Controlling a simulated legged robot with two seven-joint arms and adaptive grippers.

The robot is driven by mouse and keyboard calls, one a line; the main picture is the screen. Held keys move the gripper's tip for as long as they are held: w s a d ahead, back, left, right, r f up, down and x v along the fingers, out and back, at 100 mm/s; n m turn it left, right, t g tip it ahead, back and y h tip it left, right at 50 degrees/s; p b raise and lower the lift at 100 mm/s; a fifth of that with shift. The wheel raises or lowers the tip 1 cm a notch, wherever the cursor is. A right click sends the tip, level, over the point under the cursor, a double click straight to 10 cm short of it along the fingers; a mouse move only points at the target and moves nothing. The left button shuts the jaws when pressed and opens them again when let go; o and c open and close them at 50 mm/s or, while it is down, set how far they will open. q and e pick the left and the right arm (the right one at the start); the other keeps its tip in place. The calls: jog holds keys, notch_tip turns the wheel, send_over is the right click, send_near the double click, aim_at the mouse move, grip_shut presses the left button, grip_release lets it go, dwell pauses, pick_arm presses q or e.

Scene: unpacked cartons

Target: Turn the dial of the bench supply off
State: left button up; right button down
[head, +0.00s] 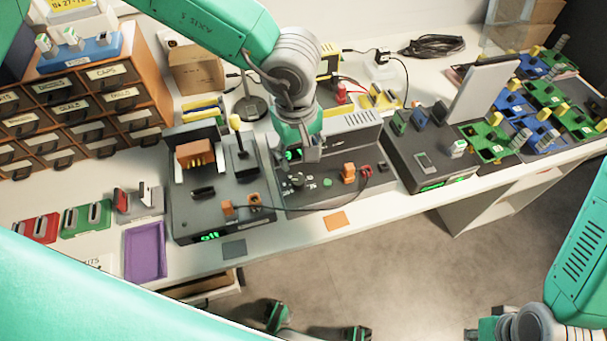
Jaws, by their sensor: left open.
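The bench supply (331,196) is a dark grey box at the middle of the bench, with a lit green display on its left that my gripper partly hides. Its dial (298,180) is a small dark knob with pale markings on the sloping front panel. My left gripper (311,157) points down over the panel, just behind and above the dial. It is open and appears empty; I cannot tell whether a fingertip touches the panel. My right gripper (488,328) shows only in part at the lower right edge, and its fingers are not clear.
An orange plug (349,172) and red terminals (366,171) with a dark cable sit right of the dial. A test fixture (222,190) stands close on the left, another dark unit (428,160) on the right. A purple tray (145,251) lies at the front left.

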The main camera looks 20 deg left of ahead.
pick_arm(q)
send_over(299, 180)
jog(key=f, duration=0.4)
jog(key=shift+s+d+f, duration=0.25)
jog(key=shift+f, duration=0.05)
jog(key=f, duration=0.2)
jog(key=a+f, duration=0.1)
jog(key=f, duration=0.2)
jog(key=shift+w+a+f+b, duration=0.15)
jog(key=shift+a+f+b, duration=0.15)
jog(key=shift+d+f, duration=0.1)
jog(key=shift+f, duration=0.2)
jog(key=shift+d+f, duration=0.15)
jog(key=shift+d, duration=0.65)
jog(key=shift+a, duration=0.2)
grip_shut()
jog(key=shift+w+a, duration=0.15)
jog(key=shift+a, duration=0.25)
pick_arm(e)
jog(key=shift+w+a+f, duration=0.1)
jog(key=shift+a+f, duration=0.25)
jog(key=shift+a, duration=0.05)
pick_arm(q)
jog(key=shift+d, duration=0.2)
pick_arm(e)
jog(key=shift+d, duration=0.15)
